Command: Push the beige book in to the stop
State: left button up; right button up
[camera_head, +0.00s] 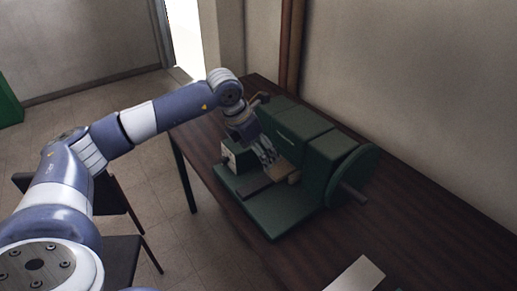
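A green machine (290,212) with a flat bed and a large round wheel (352,178) at its right end stands on the dark wooden table. A small tan, beige block (284,170), which looks like the beige book, lies on the bed against the machine's upright housing. My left gripper (268,158) points down at the left end of this block, very close to it; whether they touch is unclear. Its fingers are too small to tell open from shut, and they hide part of the block. My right gripper is not in view.
A cream-faced block (240,159) stands at the left of the bed, close to my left gripper. A dark flat bar (255,189) lies in front. A pale flat piece (356,275) lies on the table at the bottom. Dark chairs (120,250) stand left; the right tabletop (430,230) is clear.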

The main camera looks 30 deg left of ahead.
aim_at(271, 172)
pick_arm(q)
jog(key=shift+f, duration=0.1)
jog(key=p+x, duration=0.3)
jog(key=x, duration=0.7)
jog(key=shift+w+f, duration=0.1)
jog(key=shift+f, duration=0.25)
jog(key=c, duration=1.2)
jog(key=o, duration=1.2)
jog(key=shift+r, duration=0.1)
jog(key=v, duration=1.2)
